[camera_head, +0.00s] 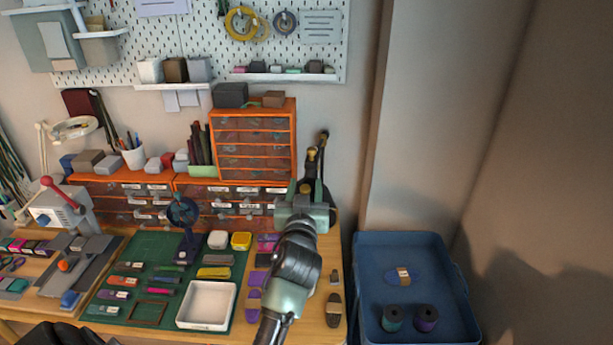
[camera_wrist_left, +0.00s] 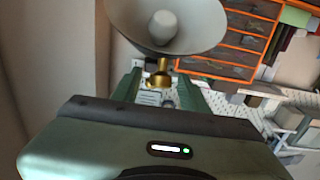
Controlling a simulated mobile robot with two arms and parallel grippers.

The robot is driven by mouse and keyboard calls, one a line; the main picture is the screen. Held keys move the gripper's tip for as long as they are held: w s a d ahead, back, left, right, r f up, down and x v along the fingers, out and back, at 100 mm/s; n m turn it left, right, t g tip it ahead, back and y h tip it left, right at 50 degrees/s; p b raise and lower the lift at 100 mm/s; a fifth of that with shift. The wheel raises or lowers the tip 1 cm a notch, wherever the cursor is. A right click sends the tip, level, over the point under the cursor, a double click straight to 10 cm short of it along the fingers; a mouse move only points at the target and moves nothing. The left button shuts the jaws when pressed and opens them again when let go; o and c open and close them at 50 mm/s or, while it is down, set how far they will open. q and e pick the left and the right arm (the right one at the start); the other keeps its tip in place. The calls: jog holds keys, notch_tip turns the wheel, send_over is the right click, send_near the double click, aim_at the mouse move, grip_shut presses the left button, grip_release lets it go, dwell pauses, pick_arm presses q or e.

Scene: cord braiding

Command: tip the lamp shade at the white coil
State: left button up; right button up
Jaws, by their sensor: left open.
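The lamp shade (camera_wrist_left: 120,12) is a pale grey cone with a white bulb (camera_wrist_left: 163,27) inside, its mouth facing the left wrist camera. A brass neck (camera_wrist_left: 160,75) hangs below it in that picture. My left gripper (camera_wrist_left: 160,92) is open, its green fingers on either side of the neck's line; I cannot tell whether they touch it. In the head view the dark lamp with brass joints (camera_head: 312,154) stands at the table's back right, partly hidden by my left gripper (camera_head: 299,187). I cannot make out a white coil for certain.
Orange drawers (camera_head: 253,110) stand close left of the lamp, against the wall. A green mat (camera_head: 150,250) holds a small fan-like stand (camera_head: 184,212), a white tray (camera_head: 207,327) and several small items. A blue bin (camera_head: 455,328) with spools is at the right.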

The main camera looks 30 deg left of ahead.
pick_arm(q)
jog(key=shift+p+x, duration=0.35)
jog(key=shift+x, duration=1.2)
grip_shut()
jog(key=shift+f, duration=0.1)
